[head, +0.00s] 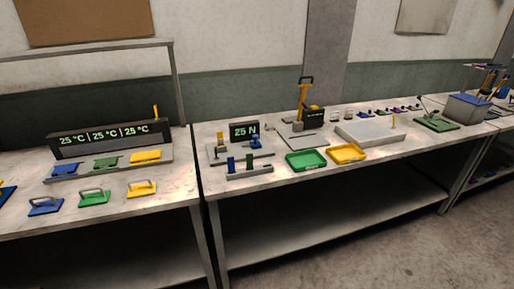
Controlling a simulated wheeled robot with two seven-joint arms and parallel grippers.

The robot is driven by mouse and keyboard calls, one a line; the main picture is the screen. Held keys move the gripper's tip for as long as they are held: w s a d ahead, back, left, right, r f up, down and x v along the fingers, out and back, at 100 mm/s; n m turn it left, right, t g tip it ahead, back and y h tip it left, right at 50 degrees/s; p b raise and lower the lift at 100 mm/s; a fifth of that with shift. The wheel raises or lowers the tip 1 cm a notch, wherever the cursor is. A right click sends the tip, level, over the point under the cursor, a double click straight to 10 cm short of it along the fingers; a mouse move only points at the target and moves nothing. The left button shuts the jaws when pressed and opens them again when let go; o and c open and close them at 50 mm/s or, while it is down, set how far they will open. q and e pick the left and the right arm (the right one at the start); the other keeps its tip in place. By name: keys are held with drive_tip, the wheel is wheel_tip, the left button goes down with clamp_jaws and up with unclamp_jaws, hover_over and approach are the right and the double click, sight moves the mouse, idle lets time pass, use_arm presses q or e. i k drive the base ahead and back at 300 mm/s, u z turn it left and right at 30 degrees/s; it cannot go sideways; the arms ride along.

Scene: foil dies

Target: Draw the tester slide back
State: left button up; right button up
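The tester (232,157) stands on the left part of the middle bench. A yellow upright part (220,138) stands at the left of the base. These parts are too small to tell how far the slide is drawn. Neither of my grippers is in view.
A rack (249,171) with blue and green upright pieces stands in front of the tester. A green tray (306,168) and a yellow tray (347,161) lie to the right. A yellow-handled press (304,100) stands behind. The left bench (160,205) holds coloured handled blocks.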

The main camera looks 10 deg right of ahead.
sight(255, 145)
drive_tip(key=z, duration=0.45)
drive_tip(key=i, duration=0.5)
drive_tip(key=z, duration=0.75)
drive_tip(key=i, duration=0.9)
drive_tip(key=u, duration=0.1)
